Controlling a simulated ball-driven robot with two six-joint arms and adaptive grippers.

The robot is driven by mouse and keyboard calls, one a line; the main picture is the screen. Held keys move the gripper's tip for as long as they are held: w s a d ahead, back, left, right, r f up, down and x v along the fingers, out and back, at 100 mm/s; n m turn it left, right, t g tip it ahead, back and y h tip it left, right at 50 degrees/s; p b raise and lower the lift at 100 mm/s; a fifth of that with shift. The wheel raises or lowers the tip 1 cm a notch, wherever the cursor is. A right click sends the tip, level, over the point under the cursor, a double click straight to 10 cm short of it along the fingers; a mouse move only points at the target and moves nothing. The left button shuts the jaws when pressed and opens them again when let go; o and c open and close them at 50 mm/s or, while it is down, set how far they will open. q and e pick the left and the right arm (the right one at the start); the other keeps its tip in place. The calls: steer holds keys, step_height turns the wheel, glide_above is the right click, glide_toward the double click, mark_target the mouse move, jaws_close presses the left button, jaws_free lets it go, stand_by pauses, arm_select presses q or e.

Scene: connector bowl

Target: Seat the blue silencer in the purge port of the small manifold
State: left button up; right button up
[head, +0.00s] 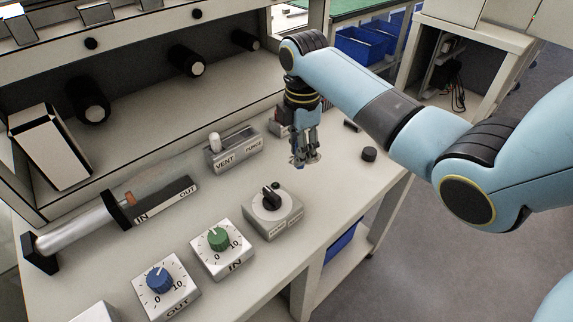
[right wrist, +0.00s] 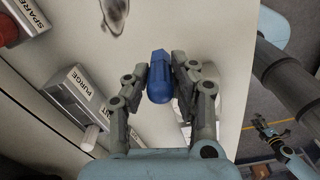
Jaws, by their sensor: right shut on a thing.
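The blue silencer (right wrist: 160,76) is gripped between the fingers of my right gripper (right wrist: 174,78) in the right wrist view, one end pointing away from the palm. In the head view my right gripper (head: 304,158) points down over the table, to the right of the small manifold, and mostly hides the silencer. The small manifold (head: 235,152) is a grey block labelled VENT and PURGE. A white plug stands on its VENT side; no plug shows on its PURGE side. Its PURGE label (right wrist: 82,82) shows at left in the wrist view. A small gripper (right wrist: 270,132), seemingly my left, shows at lower right there.
A spares holder (right wrist: 28,14) with a red piece lies beyond the manifold. A selector-knob box (head: 272,214), a green-knob box (head: 221,248) and a blue-knob box (head: 166,288) stand in front. A black round piece (head: 369,154) lies near the table's right edge.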

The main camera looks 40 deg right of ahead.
steer(key=shift+w+a+f, duration=0.6)
steer(key=shift+w, duration=0.15)
steer(key=shift+f, duration=2.05)
steer(key=shift+f, duration=0.1)
steer(key=o, duration=0.9)
steer(key=shift+o, duration=0.2)
